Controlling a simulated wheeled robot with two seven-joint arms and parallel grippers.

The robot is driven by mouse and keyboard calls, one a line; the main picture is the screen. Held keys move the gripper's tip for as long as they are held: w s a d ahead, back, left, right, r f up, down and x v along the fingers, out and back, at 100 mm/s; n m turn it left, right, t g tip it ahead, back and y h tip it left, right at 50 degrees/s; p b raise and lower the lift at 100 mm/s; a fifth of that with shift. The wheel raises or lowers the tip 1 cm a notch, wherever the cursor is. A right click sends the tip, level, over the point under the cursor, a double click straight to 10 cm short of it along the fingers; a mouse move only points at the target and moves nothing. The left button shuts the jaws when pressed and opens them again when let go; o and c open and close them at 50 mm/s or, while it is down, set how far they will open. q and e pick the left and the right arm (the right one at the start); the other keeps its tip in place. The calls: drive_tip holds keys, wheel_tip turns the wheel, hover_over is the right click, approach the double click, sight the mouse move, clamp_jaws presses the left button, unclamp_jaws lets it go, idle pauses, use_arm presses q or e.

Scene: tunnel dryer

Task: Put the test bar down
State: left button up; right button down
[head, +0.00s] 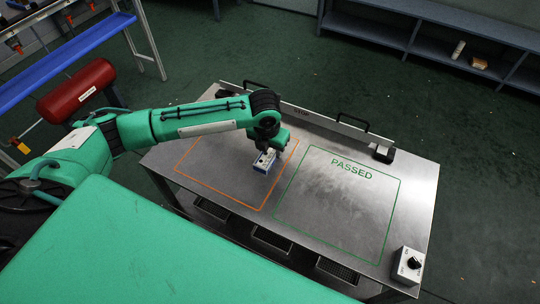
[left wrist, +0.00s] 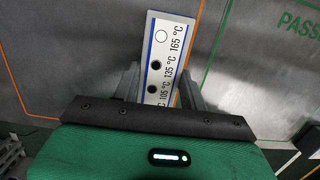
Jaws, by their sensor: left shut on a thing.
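The test bar (left wrist: 167,54) is a white strip with a blue edge, marked 105, 135 and 165 °C beside round spots. In the left wrist view two spots are dark and the one by 165 is white. My left gripper (left wrist: 160,85) is shut on the bar. In the head view the left gripper (head: 264,151) points down over the right part of the orange outline on the metal table (head: 237,226), with the bar (head: 264,163) below it. I cannot tell whether the bar touches the table. My right gripper is not in view.
A green outline marked PASSED (head: 352,168) lies to the right and is empty. A control box with a knob (head: 408,265) stands at the table's front right corner. A raised rail with black handles (head: 320,125) runs along the back edge.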

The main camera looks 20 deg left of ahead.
sight(269, 152)
use_arm(q)
wheel_tip(269, 152, down, 4)
drive_tip(key=shift+r, duration=0.2)
drive_tip(key=shift+f, duration=0.25)
drive_tip(key=o, duration=1.1)
drive_tip(key=shift+f, duration=0.1)
drive_tip(key=shift+o, duration=0.2)
drive_tip(key=shift+r, duration=0.45)
drive_tip(key=r, duration=0.3)
drive_tip(key=s+r, duration=0.1)
drive_tip(key=r, duration=0.7)
drive_tip(key=shift+s+r, duration=0.1)
drive_tip(key=shift+s, duration=0.3)
